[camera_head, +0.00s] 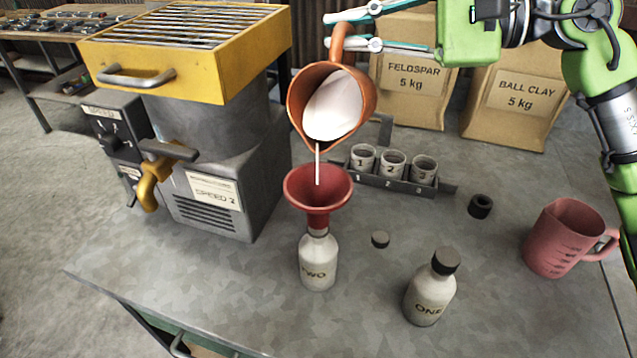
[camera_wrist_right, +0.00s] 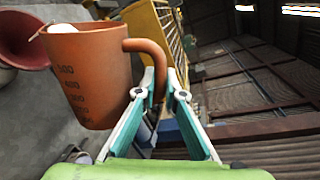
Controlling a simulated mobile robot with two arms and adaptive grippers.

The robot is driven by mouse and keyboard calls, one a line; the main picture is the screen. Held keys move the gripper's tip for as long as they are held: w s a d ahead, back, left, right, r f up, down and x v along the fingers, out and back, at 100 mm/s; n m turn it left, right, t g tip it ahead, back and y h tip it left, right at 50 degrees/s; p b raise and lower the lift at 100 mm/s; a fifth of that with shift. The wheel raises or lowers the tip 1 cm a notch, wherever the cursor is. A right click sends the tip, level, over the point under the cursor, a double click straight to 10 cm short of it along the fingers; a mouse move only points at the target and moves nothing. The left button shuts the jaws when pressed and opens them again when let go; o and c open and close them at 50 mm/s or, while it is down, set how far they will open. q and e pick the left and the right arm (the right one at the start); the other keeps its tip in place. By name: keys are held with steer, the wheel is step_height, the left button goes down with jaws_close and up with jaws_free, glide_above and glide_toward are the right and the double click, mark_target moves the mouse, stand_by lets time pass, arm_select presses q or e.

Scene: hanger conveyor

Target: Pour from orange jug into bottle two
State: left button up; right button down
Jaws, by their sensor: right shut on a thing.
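The orange jug (camera_head: 299,97) is tilted above the red funnel (camera_head: 318,194), with white liquid inside it. A thin white stream (camera_head: 317,165) runs from its spout down into the funnel. The funnel sits in the neck of bottle TWO (camera_head: 318,262), which stands upright on the table. My right gripper (camera_head: 333,30) is shut on the jug's handle. In the right wrist view the jug (camera_wrist_right: 95,75) shows measuring marks, and the fingers (camera_wrist_right: 160,85) close on its handle. The level inside the bottle is hidden. My left gripper is not in view.
Bottle ONE (camera_head: 430,290), with a dark cap, stands right of bottle TWO. A pink jug (camera_head: 562,238) stands at right. Numbered cups (camera_head: 393,164), clay bags (camera_head: 510,95) and a grey machine (camera_head: 215,150) stand behind.

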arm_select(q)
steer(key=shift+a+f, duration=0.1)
arm_select(e)
steer(key=shift+r, duration=0.1)
arm_select(q)
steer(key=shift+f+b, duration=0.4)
steer(key=shift+b, duration=0.05)
arm_select(e)
steer(key=shift+s, duration=0.25)
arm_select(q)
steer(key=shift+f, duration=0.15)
arm_select(e)
steer(key=shift+s+a+n, duration=0.1)
steer(key=shift+n, duration=0.2)
arm_select(q)
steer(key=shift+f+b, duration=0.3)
steer(key=shift+b, duration=0.2)
arm_select(e)
steer(key=shift+s, duration=0.15)
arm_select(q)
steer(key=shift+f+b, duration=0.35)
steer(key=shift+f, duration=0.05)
arm_select(e)
steer(key=shift+s+a+f+n, duration=0.1)
steer(key=shift+s+f+n, duration=0.1)
steer(key=shift+n, duration=0.1)
